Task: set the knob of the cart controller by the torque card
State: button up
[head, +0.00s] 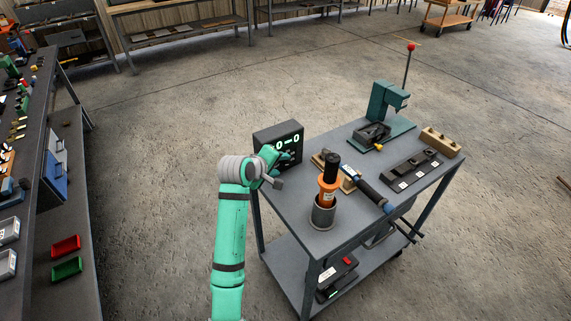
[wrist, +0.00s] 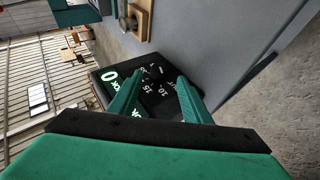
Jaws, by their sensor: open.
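The cart controller (head: 278,133) is a black box with lit green digits at the left rear corner of the cart top. Its display reads about "0-0" in the head view. In the wrist view, the controller (wrist: 108,78) shows a dark knob (wrist: 152,74) with white numbers around it. My gripper (wrist: 160,77) is open, its two green fingers on either side of the knob; I cannot tell if they touch it. In the head view my gripper (head: 282,160) is at the controller's face and partly hides it. I cannot make out a torque card for certain.
On the grey cart (head: 300,207) are an orange driver (head: 328,182) in a metal cup (head: 322,213), a long dark tool (head: 372,191), a green press (head: 385,100), a black tray (head: 412,170) and a wooden block (head: 440,142). A workbench stands at left.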

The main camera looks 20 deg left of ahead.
aim_at(285, 164)
jog(key=shift+x, duration=2.4)
jog(key=c, duration=1)
